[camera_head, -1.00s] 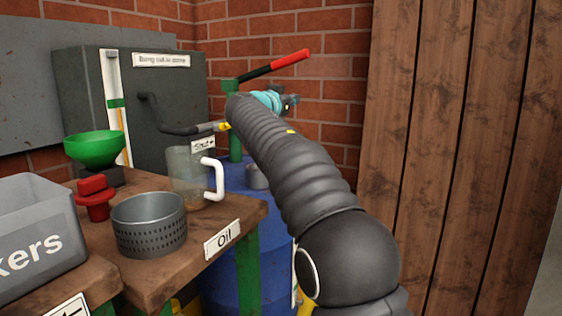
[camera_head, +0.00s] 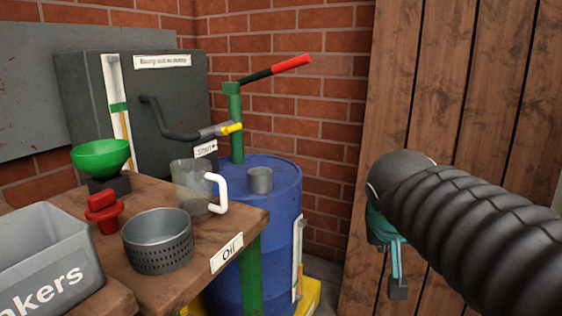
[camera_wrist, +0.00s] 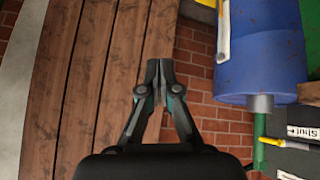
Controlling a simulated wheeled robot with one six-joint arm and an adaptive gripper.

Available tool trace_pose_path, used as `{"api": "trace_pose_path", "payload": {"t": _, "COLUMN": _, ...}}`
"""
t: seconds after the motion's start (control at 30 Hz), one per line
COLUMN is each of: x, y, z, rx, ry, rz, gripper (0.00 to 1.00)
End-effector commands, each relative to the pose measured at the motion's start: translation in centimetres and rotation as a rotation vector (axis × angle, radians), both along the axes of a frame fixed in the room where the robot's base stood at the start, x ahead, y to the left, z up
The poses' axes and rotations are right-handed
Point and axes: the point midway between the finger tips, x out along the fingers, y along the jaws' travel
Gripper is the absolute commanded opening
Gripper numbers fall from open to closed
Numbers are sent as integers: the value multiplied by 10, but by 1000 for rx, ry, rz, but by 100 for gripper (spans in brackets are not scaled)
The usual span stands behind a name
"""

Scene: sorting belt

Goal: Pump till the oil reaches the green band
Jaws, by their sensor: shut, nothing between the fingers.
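The pump is a green post (camera_head: 236,125) on the blue drum (camera_head: 272,205). Its black handle with a red grip (camera_head: 292,64) slopes up to the right. The dark tank (camera_head: 180,95) has an upright white gauge with a green band (camera_head: 119,107). A thin yellowish line shows below the band; I cannot tell the exact oil level. A dark pipe with a yellow lever (camera_head: 232,128) comes from the tank, above a "Shut" label. My gripper (camera_head: 398,285) is shut and empty, low at the right before the wooden boards. It also shows in the wrist view (camera_wrist: 160,82), apart from the drum.
The wooden bench (camera_head: 190,277) holds a clear jug (camera_head: 190,180), a perforated metal cup (camera_head: 158,243), a red plug (camera_head: 103,212), a green funnel (camera_head: 101,156) and a grey crate (camera_head: 40,255). A small metal cap (camera_head: 260,180) sits on the drum. Wooden boards (camera_head: 440,90) stand at right.

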Motion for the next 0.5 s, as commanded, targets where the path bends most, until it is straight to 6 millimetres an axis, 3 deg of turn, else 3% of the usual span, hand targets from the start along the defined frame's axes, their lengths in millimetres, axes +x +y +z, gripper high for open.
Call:
{"api": "trace_pose_path", "payload": {"t": 0.03, "x": -24, "y": 0, "z": -9, "rx": 21, "ry": 25, "rz": 18, "gripper": 0}}
{"api": "trace_pose_path", "payload": {"t": 0.2, "x": -87, "y": 11, "z": -54, "rx": 94, "ry": 101, "rz": 103, "gripper": 0}}
{"api": "trace_pose_path", "payload": {"t": 0.33, "x": -117, "y": 20, "z": -79, "rx": 136, "ry": 131, "rz": 149, "gripper": 0}}
{"api": "trace_pose_path", "payload": {"t": 0.5, "x": -133, "y": 26, "z": -94, "rx": 160, "ry": 145, "rz": 175, "gripper": 0}}
